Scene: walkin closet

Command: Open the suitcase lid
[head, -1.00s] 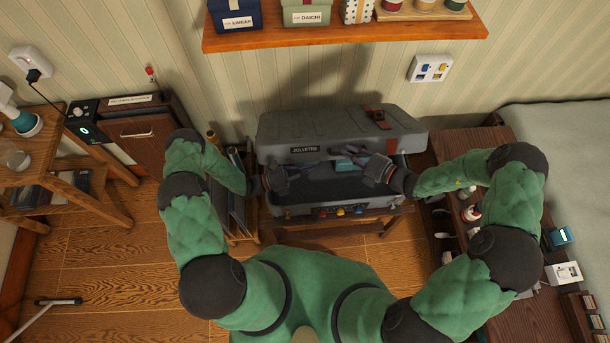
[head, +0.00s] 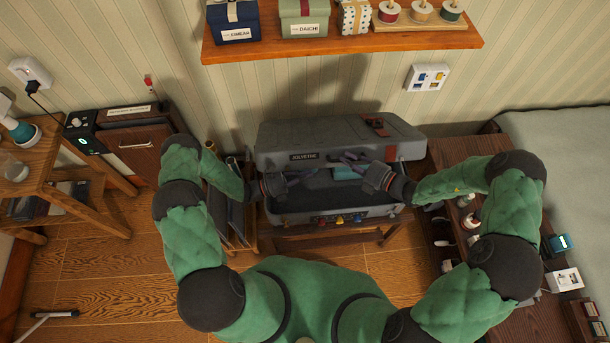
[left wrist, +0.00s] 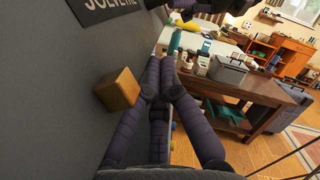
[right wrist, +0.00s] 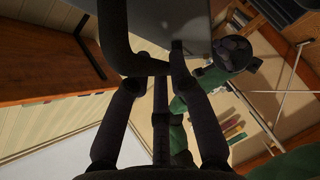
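The grey suitcase stands on a low wooden stand; its lid (head: 345,135) is tilted up at the back, and its lower shell (head: 330,212) is open toward me. A teal item (head: 346,172) shows inside. My left gripper (head: 312,174) is at the left, in front of the lid's inner side; its fingers look closed together in the left wrist view (left wrist: 162,62), with nothing visible between them. My right gripper (head: 342,162) is at the lid's front edge. In the right wrist view a dark curved bar (right wrist: 115,35) crosses its fingertips, so its grip is unclear.
A wall shelf (head: 345,46) with boxes and spools is above the suitcase. A dark wooden unit (head: 470,150) stands close on the right, beside a bed (head: 560,150). Dark folders (head: 235,210) stand close on the left.

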